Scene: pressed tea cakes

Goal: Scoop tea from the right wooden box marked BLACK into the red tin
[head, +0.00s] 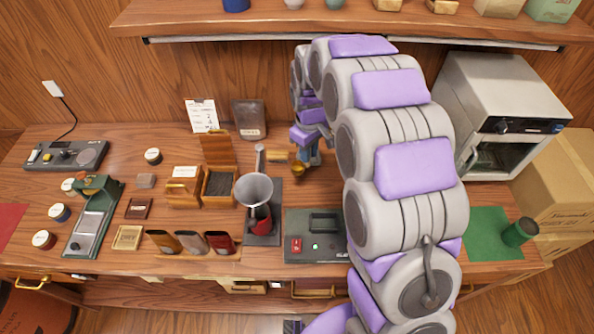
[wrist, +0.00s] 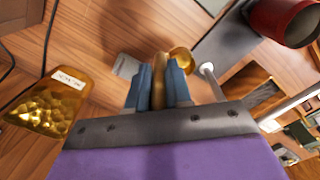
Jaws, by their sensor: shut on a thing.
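My gripper (head: 306,150) is shut on the handle of a brass scoop (head: 298,171), above the table to the right of the funnel stand. In the wrist view my gripper (wrist: 160,78) has its two blue fingers around the handle, and the scoop's bowl (wrist: 181,60) shows beyond them. I cannot tell what the bowl holds. The right wooden box (head: 219,200) stands open with dark tea inside; its marking is not legible. The red tin (head: 260,222) stands under a grey funnel (head: 254,188). The tin also shows in the wrist view (wrist: 285,22).
The left wooden box (head: 183,192) is beside the right one. A scale (head: 315,240) lies right of the funnel stand. A dark pouch (head: 249,118) stands behind. A shelf (head: 220,18) overhangs the table, and an oven (head: 500,110) is at right.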

